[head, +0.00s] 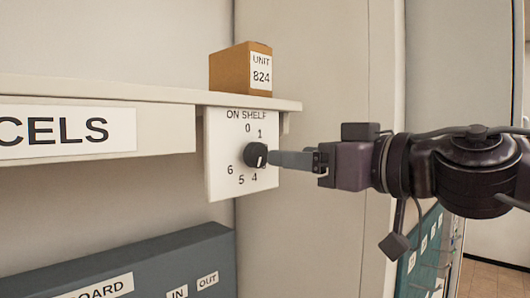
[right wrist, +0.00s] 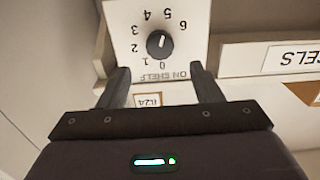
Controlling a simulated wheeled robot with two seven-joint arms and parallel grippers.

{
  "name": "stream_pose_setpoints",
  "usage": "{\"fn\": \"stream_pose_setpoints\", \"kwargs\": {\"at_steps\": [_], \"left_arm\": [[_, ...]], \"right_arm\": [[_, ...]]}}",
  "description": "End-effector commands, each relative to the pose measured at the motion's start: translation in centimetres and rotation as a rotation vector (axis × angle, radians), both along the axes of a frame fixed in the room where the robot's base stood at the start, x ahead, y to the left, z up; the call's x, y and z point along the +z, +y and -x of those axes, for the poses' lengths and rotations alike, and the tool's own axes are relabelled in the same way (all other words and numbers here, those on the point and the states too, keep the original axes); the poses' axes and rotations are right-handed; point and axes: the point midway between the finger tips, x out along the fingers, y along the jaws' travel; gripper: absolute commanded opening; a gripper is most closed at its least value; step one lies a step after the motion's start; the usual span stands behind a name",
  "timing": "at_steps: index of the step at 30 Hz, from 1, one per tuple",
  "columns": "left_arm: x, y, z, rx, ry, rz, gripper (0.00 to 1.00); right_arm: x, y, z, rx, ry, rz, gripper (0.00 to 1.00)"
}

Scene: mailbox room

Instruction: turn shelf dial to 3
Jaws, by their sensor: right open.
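The shelf dial (head: 256,154) is a round black knob with a white mark, on a white plate (head: 219,150) labelled ON SHELF under the shelf edge. In the right wrist view the dial (right wrist: 160,43) appears upside down; its mark points roughly toward the 4 and 5 side, but I cannot tell the exact number. My right gripper (head: 282,159) comes in from the right, its fingers close to the dial and covering the numbers on that side. In the wrist view the gripper (right wrist: 161,76) is open and empty, with the dial beyond the fingertips. My left gripper is out of view.
A brown box (head: 230,70) labelled UNIT 824 stands on the shelf (head: 110,91) above the dial. A grey-blue board (head: 150,262) with IN and OUT labels lies lower left. A teal panel (head: 408,275) is at the lower right.

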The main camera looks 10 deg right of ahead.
Motion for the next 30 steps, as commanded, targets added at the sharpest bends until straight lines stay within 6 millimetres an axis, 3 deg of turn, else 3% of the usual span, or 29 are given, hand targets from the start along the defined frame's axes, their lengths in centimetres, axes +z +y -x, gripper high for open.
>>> {"fn": "stream_pose_setpoints", "kwargs": {"at_steps": [13, 25, 30], "left_arm": [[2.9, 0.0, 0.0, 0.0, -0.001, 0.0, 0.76], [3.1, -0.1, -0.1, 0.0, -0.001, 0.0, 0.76], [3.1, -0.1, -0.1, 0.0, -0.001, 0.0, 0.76]], "right_arm": [[0.2, 3.6, -5.3, 0.003, 0.002, 0.0, 0.59], [0.0, 4.2, -6.2, 0.001, -0.001, 0.001, 0.59], [0.0, 4.2, -6.2, 0.001, -0.001, 0.001, 0.38]]}}
